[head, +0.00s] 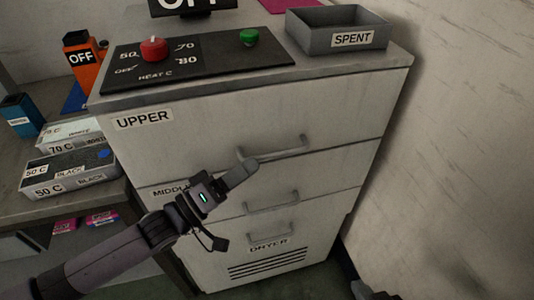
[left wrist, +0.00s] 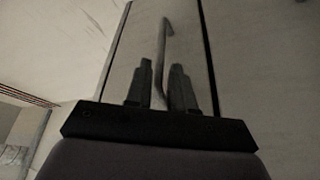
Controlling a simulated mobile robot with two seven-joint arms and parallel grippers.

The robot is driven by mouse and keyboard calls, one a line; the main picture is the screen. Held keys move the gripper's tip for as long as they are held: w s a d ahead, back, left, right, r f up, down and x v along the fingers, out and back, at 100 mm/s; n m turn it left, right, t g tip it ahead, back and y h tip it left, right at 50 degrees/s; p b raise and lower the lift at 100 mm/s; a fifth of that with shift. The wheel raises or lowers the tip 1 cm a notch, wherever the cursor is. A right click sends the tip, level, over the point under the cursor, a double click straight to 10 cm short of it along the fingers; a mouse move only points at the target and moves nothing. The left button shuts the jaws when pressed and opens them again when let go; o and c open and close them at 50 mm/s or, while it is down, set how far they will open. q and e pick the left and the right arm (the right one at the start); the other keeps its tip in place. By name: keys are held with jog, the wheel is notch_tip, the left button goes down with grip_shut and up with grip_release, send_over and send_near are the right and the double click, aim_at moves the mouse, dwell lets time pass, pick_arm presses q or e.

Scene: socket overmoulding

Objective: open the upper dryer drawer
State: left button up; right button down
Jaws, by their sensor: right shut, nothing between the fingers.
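The upper drawer (head: 225,119) is the top front of the white dryer cabinet, marked UPPER, and looks shut. Its grey bar handle (head: 285,148) runs across the front. My left gripper (head: 243,166) is at the left end of this handle. In the left wrist view the handle (left wrist: 161,65) passes between the two fingers of my left gripper (left wrist: 162,80), with little space on either side. Whether the fingers press on it I cannot tell. My right gripper (head: 368,290) shows only partly at the bottom edge, shut and empty, away from the cabinet.
The middle drawer handle (head: 272,203) and a lower handle (head: 270,238) are below. On top are a control panel (head: 205,72) with red and green knobs and the SPENT tray (head: 350,40). Labelled trays (head: 70,172) stand at left. A wall (head: 455,130) is close on the right.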

aim_at(267, 155)
pick_arm(q)
jog(key=x, duration=0.5)
jog(key=shift+w+d, duration=0.15)
jog(key=shift+d, duration=0.1)
jog(key=shift+r, duration=0.1)
grip_shut()
